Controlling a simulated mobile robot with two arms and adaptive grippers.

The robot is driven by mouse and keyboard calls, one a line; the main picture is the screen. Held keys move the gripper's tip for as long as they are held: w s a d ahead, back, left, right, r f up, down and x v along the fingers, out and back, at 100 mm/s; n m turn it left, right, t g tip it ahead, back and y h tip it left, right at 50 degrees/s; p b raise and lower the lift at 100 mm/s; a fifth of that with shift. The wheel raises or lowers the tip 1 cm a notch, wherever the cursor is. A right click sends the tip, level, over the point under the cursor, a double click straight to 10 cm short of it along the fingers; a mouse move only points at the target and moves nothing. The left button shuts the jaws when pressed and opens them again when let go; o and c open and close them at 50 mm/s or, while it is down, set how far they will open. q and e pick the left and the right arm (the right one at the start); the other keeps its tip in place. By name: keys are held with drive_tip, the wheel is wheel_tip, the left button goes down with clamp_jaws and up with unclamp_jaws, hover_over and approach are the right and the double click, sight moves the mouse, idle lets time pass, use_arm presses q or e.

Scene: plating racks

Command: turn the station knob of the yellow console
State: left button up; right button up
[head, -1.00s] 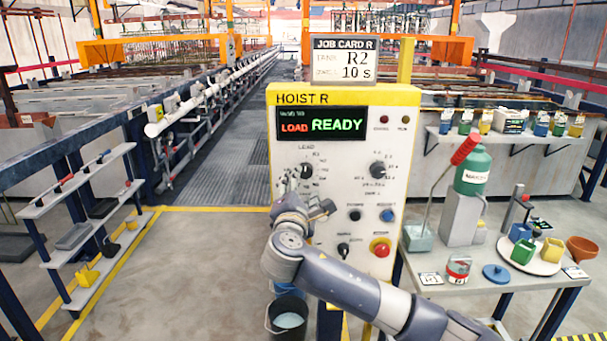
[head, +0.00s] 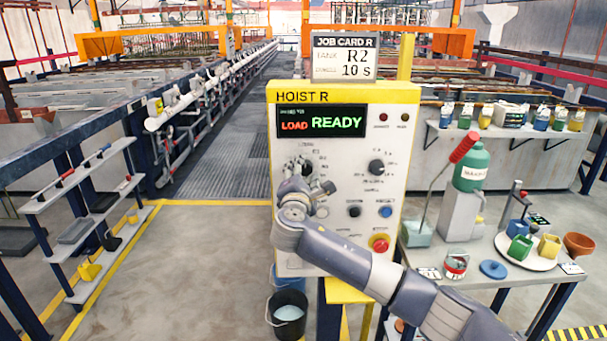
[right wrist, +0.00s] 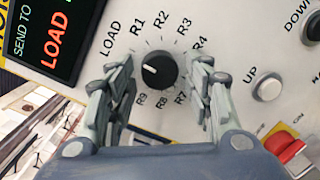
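The console headed HOIST R (head: 341,262) has a yellow top band and a pale face. Its display (head: 321,121) reads LOAD and READY. The black station knob (right wrist: 158,70) shows in the right wrist view, ringed by the marks LOAD and R1 onward. Its white pointer line faces left, toward the LOAD side. My right gripper (right wrist: 160,76) is open, with its fingers on either side of the knob and gaps visible. In the head view my right gripper (head: 297,180) partly covers the dial area. My left gripper is not in view.
A second knob (head: 376,167), a blue button (head: 386,212) and a red stop button (head: 379,243) share the panel. A job card (head: 344,59) above reads R2, 10 s. A cluttered side table (head: 510,284) stands right; a bucket (head: 288,316) sits below.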

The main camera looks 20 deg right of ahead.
drive_tip(key=c, duration=0.6)
drive_tip(key=shift+f, duration=0.1)
drive_tip(key=shift+m+b, duration=0.5)
drive_tip(key=shift+m, duration=0.1)
drive_tip(key=shift+m+b, duration=0.65)
drive_tip(key=shift+m, duration=0.55)
drive_tip(key=m+b, duration=0.1)
drive_tip(key=m, duration=0.2)
drive_tip(key=shift+g+y, duration=0.3)
drive_tip(key=shift+y, duration=0.1)
drive_tip(key=shift+r+m+b, duration=0.15)
drive_tip(key=shift+m+b, duration=0.2)
drive_tip(key=shift+m, duration=0.75)
drive_tip(key=shift+r+m+b, duration=0.1)
drive_tip(key=shift+m+b, duration=0.25)
drive_tip(key=shift+m, duration=0.75)
drive_tip(key=shift+y, duration=0.4)
